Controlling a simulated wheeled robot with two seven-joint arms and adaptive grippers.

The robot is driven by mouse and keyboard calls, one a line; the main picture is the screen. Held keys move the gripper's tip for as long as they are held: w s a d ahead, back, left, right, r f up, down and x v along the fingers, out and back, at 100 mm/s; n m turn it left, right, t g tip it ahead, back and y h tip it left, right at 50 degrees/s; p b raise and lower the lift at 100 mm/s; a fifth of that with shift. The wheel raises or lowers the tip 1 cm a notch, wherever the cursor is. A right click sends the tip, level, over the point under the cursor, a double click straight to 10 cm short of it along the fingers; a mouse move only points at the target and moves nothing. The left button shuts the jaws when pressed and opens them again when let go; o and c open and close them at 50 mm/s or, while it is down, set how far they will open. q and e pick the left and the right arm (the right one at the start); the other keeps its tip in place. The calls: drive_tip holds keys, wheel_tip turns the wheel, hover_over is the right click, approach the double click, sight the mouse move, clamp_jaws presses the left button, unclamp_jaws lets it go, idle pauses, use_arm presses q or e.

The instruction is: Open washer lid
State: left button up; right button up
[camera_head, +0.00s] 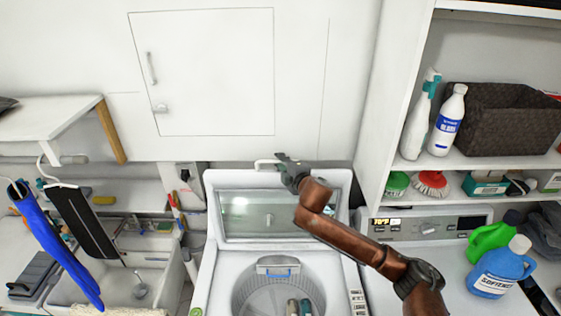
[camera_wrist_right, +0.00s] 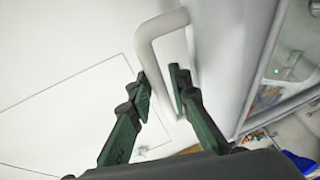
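The washer (camera_head: 205,270) is a white top loader at the bottom centre of the head view. Its lid (camera_head: 217,180), white with a glass window, stands raised at the back, and the drum (camera_head: 300,285) is exposed. A white bar handle (camera_head: 264,163) projects from the lid's top edge; it also shows in the wrist view (camera_wrist_right: 160,27). My right gripper (camera_head: 281,160) is at this handle. In the right wrist view, my right gripper's green fingers (camera_wrist_right: 161,84) are apart, with one leg of the handle between them; firm contact is not clear. My left gripper is out of view.
A control-panel appliance (camera_head: 435,222) stands right of the washer, with blue (camera_head: 500,270) and green (camera_head: 492,238) bottles on it. A shelf unit (camera_head: 400,95) rises at the right. A sink (camera_head: 75,285) is at the left. A closed cabinet door (camera_head: 205,70) is behind.

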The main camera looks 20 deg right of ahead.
clamp_jaws()
drive_tip(key=shift+f, duration=0.1)
idle(0.5)
